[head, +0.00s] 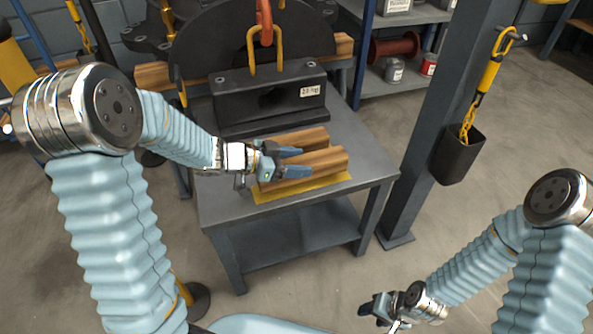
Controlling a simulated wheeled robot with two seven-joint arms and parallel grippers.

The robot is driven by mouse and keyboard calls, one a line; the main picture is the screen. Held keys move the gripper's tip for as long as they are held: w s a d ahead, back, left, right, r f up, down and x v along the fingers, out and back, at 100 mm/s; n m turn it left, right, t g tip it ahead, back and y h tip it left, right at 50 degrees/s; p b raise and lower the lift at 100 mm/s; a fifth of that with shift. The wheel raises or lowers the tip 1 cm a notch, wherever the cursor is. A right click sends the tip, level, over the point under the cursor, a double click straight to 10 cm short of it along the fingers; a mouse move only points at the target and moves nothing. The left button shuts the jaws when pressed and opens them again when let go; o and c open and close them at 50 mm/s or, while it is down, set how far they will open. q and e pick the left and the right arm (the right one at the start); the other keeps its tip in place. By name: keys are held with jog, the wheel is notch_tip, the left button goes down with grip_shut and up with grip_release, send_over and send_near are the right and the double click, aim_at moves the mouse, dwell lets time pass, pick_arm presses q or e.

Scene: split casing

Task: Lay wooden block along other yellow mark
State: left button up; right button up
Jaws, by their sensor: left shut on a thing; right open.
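Two wooden blocks lie roughly parallel on the grey metal table (225,205). My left gripper (293,162) is shut on the front wooden block (328,158), with one finger on each side. This block lies over or just above a yellow mark (303,189); I cannot tell whether it touches the table. The rear wooden block (308,136) lies just behind it, and any mark under it is hidden. My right gripper (380,306) is open and empty, low at the bottom of the view, away from the table.
A dark casing part (265,92) with a label stands behind the blocks. An orange hook (264,20) and yellow sling hang above it. A grey post (425,130) with a black holder (458,154) stands right of the table. The table's front right is bare.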

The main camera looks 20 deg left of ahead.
pick_arm(q)
notch_tip(320, 180, down, 3)
jog(key=shift+r, duration=0.3)
jog(key=shift+s+d+f+b, duration=0.1)
jog(key=shift+s+f+b, duration=0.15)
jog(key=shift+f+b, duration=0.35)
jog(key=o, duration=1.3)
jog(key=shift+s+f, duration=0.1)
jog(key=shift+f, duration=0.15)
jog(key=shift+r, duration=0.3)
jog(key=p+v, duration=0.1)
jog(key=v, duration=0.3)
jog(key=p+v, duration=0.1)
jog(key=v, duration=0.3)
jog(key=r+p+v, duration=0.1)
jog(key=v, duration=0.3)
jog(key=shift+w, duration=0.3)
